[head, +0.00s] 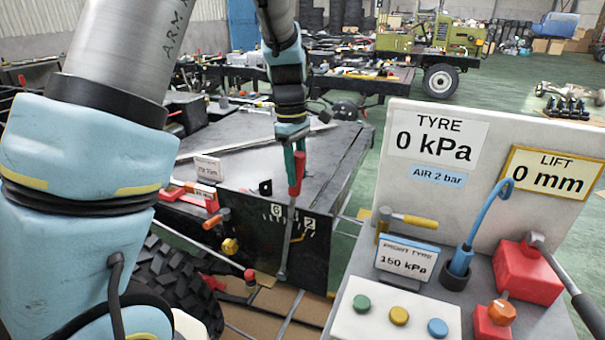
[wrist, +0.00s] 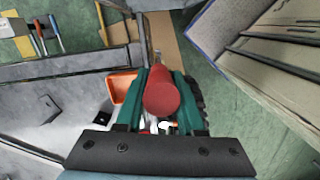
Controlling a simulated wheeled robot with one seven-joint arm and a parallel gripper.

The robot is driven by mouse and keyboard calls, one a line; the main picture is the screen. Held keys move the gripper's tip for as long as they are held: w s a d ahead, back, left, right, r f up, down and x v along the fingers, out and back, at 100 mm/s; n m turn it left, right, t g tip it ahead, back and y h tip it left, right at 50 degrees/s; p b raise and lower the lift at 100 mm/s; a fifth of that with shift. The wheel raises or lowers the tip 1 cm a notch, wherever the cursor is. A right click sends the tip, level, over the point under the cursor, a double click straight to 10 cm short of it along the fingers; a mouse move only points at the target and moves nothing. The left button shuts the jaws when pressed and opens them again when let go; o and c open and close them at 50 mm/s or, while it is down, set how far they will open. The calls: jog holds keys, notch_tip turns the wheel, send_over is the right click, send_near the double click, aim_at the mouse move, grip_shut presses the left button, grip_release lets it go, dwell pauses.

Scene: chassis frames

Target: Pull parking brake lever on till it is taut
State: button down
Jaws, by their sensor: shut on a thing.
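The parking brake lever (head: 287,240) stands on the front side of a dark metal box, its grey shaft tilted a little to the right at the top. Its red grip (head: 297,178) is at the upper end, beside a marked scale (head: 276,211) with the numbers 6 and 2 readable. My gripper (head: 293,158) comes down from above and is shut on the red grip. In the wrist view the round red grip end (wrist: 161,97) sits between the two green fingers of my gripper (wrist: 163,85). The fingers partly hide the grip.
A white panel (head: 440,170) with tyre and lift readouts stands at the right, with a console of buttons (head: 400,312) below it. A black tyre (head: 170,285) and another red-knobbed lever (head: 249,276) are at the lower left. An orange tray (wrist: 122,85) lies beside my gripper.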

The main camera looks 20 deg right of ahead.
jog(key=c, duration=0.5)
grip_release()
jog(key=r, duration=0.3)
jog(key=r+b, duration=0.1)
jog(key=r, duration=0.3)
jog(key=w+r+b, duration=0.1)
jog(key=r, duration=0.2)
jog(key=shift+a+r, duration=0.2)
jog(key=shift+r, duration=0.2)
